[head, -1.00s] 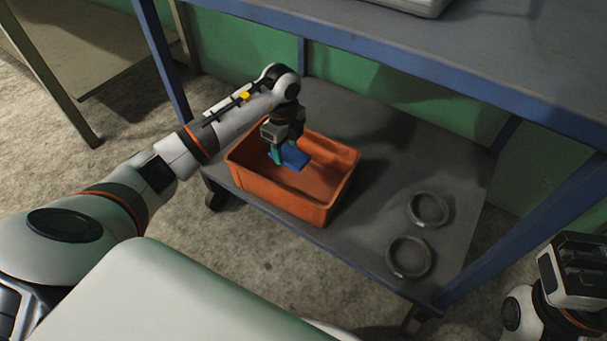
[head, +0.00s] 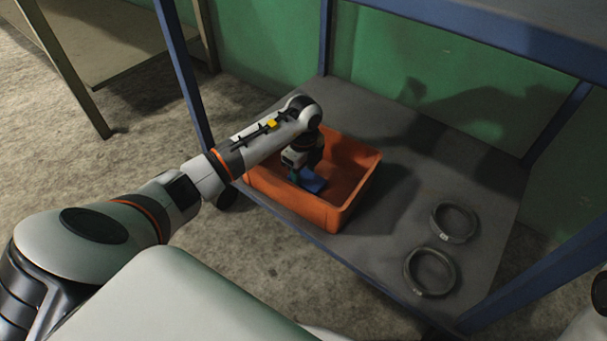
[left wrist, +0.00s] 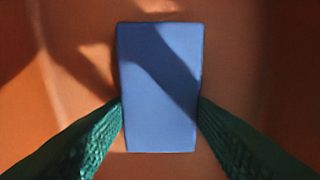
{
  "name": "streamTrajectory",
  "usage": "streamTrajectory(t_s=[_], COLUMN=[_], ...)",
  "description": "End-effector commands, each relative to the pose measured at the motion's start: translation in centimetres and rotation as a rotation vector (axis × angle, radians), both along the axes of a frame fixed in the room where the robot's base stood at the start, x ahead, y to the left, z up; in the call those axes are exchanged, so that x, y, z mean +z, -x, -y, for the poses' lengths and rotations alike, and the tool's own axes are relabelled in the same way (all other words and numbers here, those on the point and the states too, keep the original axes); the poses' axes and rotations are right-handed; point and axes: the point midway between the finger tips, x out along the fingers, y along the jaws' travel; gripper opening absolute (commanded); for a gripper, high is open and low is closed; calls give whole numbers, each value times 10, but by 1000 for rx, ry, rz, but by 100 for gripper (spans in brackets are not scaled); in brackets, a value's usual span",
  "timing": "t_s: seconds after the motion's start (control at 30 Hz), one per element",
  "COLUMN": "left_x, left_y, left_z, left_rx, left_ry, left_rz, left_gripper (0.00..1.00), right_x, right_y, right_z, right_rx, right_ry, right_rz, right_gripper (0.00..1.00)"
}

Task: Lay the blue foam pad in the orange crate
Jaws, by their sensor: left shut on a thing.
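The orange crate (head: 300,209) stands on the grey lower shelf, open side up. My left gripper (head: 304,179) reaches down inside the crate and is shut on the blue foam pad (head: 314,185). In the left wrist view the pad (left wrist: 160,60) lies between the two green fingers (left wrist: 160,115), which touch its left and right edges, with orange crate surface behind it. I cannot tell whether the pad touches the crate floor. My right gripper is out of view; only a bit of a pale arm part shows at the right edge.
Two grey rings, one (head: 454,222) behind the other (head: 430,272), lie on the shelf (head: 400,215) right of the crate. Blue posts (head: 184,75) and the upper shelf (head: 500,35) frame the space. The shelf between crate and rings is clear.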

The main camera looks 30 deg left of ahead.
Motion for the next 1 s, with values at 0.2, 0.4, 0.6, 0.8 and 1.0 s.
streamTrajectory(t_s=[0.2, 0.4, 0.6, 0.8, 1.0], left_x=[1, -2, -2, 4, 40], left_y=[0, 0, 0, 0, -1], left_z=[0, 0, 0, 0, -1], left_rx=[0, 0, 0, 0, 1], left_ry=[0, 0, 0, 0, -1], left_rz=[0, 0, 0, 2, 3], left_gripper=[28, 66, 72, 72, 72], right_x=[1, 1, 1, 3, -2], right_y=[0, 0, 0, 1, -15], right_z=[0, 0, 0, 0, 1], right_rx=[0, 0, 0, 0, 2], right_ry=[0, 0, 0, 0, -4], right_rz=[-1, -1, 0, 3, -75], right_gripper=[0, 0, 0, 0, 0])
